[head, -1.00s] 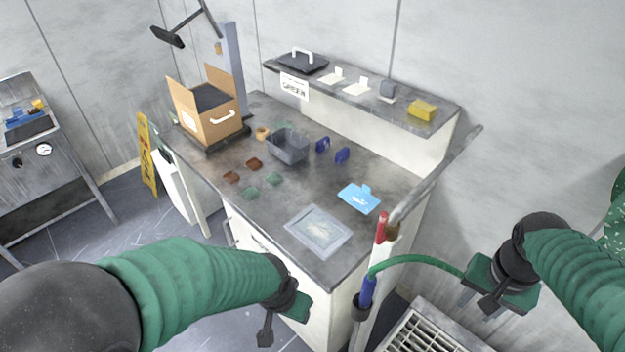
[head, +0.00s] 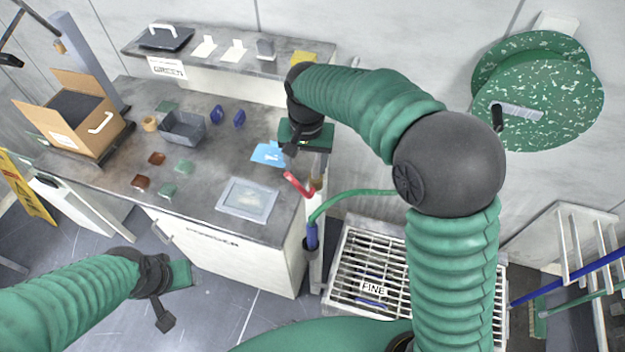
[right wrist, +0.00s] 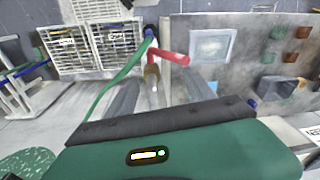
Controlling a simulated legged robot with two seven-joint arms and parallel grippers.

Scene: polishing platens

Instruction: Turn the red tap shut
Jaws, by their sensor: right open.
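The red tap (head: 298,184) has a red lever on a brass-coloured body, by the right end of the bench. In the head view the lever slants up to the left. The right wrist view shows the lever (right wrist: 170,56) sticking out sideways from the brass body (right wrist: 152,75). My right gripper (head: 308,154) is open and empty, just above and beyond the tap. In the right wrist view its blurred fingers (right wrist: 160,92) point towards the tap, apart from the lever. My left gripper (head: 178,292) hangs in front of the bench; its jaw opening is unclear.
A green hose (head: 350,198) curves right from the blue fitting (head: 312,236) below the tap. A blue card (head: 268,154) and a framed sheet (head: 247,199) lie on the bench nearby. A floor grate (head: 345,268) and a large green reel (head: 540,90) are at the right.

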